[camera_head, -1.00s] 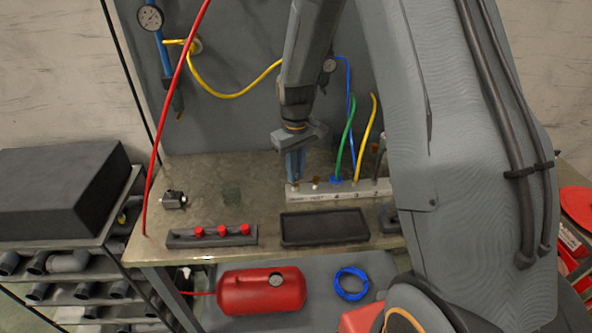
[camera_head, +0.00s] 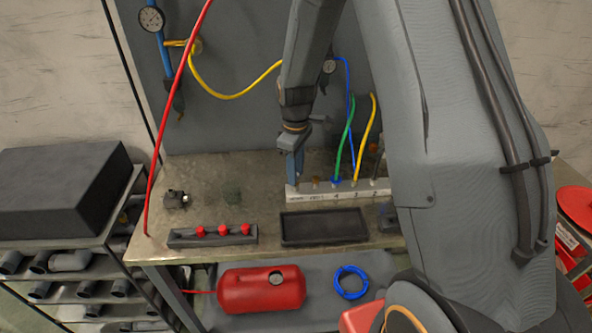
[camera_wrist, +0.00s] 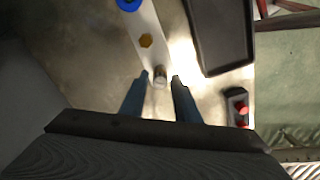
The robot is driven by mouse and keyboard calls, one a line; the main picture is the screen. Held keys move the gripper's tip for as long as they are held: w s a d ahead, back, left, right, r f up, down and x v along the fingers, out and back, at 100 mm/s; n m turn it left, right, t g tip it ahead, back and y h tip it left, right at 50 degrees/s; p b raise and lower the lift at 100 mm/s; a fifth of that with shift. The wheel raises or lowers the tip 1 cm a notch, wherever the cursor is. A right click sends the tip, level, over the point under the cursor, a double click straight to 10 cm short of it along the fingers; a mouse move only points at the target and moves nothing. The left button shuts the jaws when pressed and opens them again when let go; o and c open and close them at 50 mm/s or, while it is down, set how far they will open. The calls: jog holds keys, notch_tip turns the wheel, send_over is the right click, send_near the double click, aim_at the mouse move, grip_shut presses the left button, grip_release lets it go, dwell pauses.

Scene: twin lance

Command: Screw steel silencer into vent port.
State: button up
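The pale port block (camera_head: 350,192) lies on the bench, with a short metallic cylinder at its left end. In the wrist view this cylinder (camera_wrist: 161,76) shows between my fingertips; I cannot tell whether it is the steel silencer or a port fitting. My gripper (camera_head: 295,182) points down over that end. In the wrist view my two blue fingers (camera_wrist: 160,82) are apart, with a gap on both sides of the cylinder. A brass hex fitting (camera_wrist: 146,41) sits beside it along the block, also visible in the head view (camera_head: 316,181). The block's lettering is too small to read surely.
Green (camera_head: 345,145), blue and yellow hoses rise from the block's right part. A black tray (camera_head: 324,238) and a dark rack with red caps (camera_head: 185,238) lie in front. A small dark fitting (camera_head: 176,199) lies left. A red hose (camera_head: 165,115) crosses the bench's left side.

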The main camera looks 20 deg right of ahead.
jog(key=n, duration=0.6)
jog(key=shift+p, duration=0.4)
jog(key=n, duration=0.5)
jog(key=n+p, duration=0.1)
jog(key=n, duration=0.7)
jog(key=shift+n, duration=0.3)
